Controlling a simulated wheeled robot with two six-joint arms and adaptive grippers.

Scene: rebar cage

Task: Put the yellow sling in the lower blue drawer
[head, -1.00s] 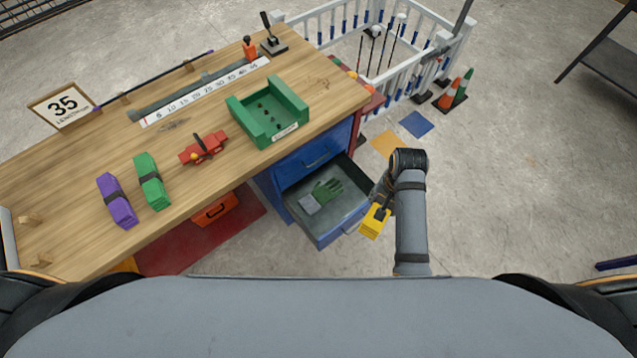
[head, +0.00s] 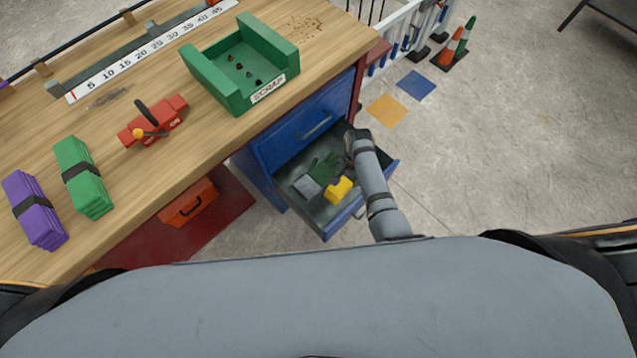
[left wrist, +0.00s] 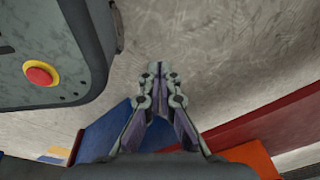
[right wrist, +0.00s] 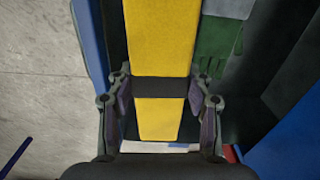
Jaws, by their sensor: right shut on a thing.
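The yellow sling (head: 339,189) is a folded bundle with a dark band, which shows large in the right wrist view (right wrist: 158,45). My right gripper (right wrist: 160,92) is shut on it around the band. In the head view the sling is over or inside the open lower blue drawer (head: 331,228); I cannot tell if it touches the floor of the drawer. My right arm hides part of the drawer and most of the right gripper. My left gripper (left wrist: 158,85) shows only in the left wrist view, empty, its fingertips close together.
Green-and-grey gloves (head: 316,178) lie in the drawer beside the sling. The upper blue drawer (head: 305,130) is shut. The bench holds purple (head: 36,210) and green (head: 83,177) slings, a red tool (head: 152,122) and a green scrap tray (head: 240,95). An orange toolbox (head: 188,203) sits below.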

